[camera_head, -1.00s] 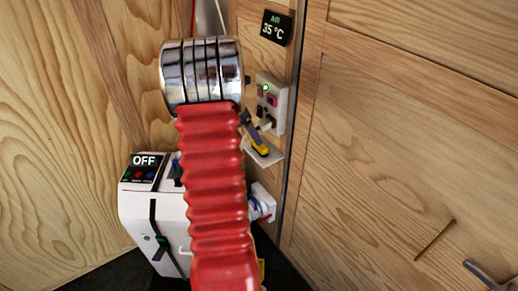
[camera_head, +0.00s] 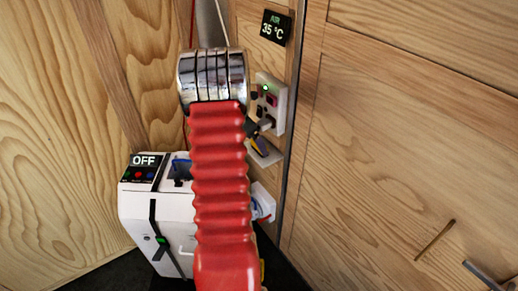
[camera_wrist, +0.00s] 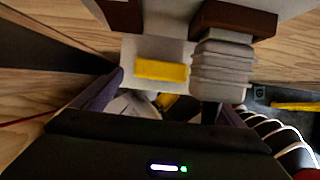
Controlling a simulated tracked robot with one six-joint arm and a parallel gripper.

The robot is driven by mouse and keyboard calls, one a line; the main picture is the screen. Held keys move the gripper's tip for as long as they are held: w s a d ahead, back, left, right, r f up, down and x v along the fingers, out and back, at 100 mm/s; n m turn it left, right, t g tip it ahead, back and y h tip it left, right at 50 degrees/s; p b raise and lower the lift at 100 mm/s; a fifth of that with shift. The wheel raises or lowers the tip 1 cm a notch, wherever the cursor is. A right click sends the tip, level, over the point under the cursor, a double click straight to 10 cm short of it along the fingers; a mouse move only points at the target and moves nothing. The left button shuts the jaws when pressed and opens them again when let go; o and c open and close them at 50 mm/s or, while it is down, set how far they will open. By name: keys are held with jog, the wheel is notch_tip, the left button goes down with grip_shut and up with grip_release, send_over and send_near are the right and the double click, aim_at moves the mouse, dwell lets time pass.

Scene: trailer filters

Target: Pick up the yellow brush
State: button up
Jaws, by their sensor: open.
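The yellow brush (camera_wrist: 161,70) shows in the wrist view as a yellow block on a small pale shelf (camera_wrist: 128,50). My gripper (camera_wrist: 170,90) is open. Its left finger stands just left of the brush and near the shelf edge, and the right finger is lower right; I cannot tell whether either touches anything. In the head view a bit of yellow (camera_head: 264,150) shows at the shelf (camera_head: 268,158) under the wall sockets, partly covered by a dark gripper part. My red sleeved arm hides much of this area.
A socket panel (camera_head: 272,103) with plugs sits just above the shelf, and another white socket (camera_head: 263,202) below it. A white machine marked OFF (camera_head: 165,215) stands at the lower left. Wooden walls (camera_head: 410,130) close in the corner. More yellow (camera_wrist: 296,106) shows at right in the wrist view.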

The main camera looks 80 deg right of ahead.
jog(key=shift+x, duration=1.9)
jog(key=shift+c, duration=0.4)
jog(key=c, duration=1.1)
